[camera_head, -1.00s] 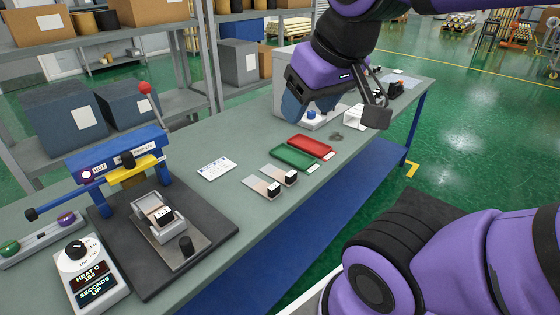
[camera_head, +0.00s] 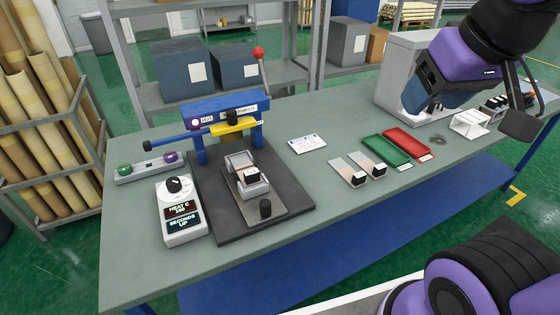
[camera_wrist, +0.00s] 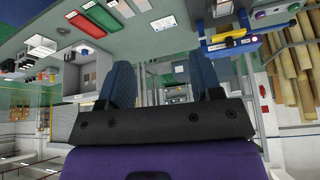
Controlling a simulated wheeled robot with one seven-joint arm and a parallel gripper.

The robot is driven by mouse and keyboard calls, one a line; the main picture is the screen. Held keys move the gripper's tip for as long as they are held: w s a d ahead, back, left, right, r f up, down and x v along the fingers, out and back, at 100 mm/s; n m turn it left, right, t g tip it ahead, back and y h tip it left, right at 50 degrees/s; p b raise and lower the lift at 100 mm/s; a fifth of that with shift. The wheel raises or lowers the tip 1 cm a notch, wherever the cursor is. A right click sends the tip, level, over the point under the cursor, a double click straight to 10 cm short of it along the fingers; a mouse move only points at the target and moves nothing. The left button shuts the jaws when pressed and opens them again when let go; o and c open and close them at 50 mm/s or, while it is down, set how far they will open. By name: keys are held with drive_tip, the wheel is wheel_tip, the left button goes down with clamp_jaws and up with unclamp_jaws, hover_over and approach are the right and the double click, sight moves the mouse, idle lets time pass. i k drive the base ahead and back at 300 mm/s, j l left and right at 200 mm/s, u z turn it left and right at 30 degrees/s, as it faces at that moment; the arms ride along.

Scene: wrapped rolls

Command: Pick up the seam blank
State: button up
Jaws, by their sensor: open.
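Two flat pale strips, each with a small dark block at its near end, lie side by side on the grey-green table: a left strip (camera_head: 343,167) and a right strip (camera_head: 363,159). They look like blanks; no label tells which is the seam blank. Another small black-and-white block (camera_head: 252,176) sits in the metal holder of the blue press (camera_head: 226,110). My gripper (camera_head: 425,103) hangs at the right back, beyond the trays and in front of a light grey box, apart from the strips. In the wrist view its two blue fingers (camera_wrist: 161,85) are spread with nothing between them.
A green tray (camera_head: 383,151) and a red tray (camera_head: 408,142) lie right of the strips. A white card (camera_head: 308,144) lies to their left. The grey box (camera_head: 395,75) and a white stand (camera_head: 470,122) are near my gripper. A heat timer (camera_head: 181,210) stands front left.

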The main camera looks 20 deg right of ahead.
sight(250, 176)
drive_tip(key=j, duration=0.45)
drive_tip(key=i+j, duration=0.15)
drive_tip(key=j, duration=0.85)
drive_tip(key=i, duration=0.05)
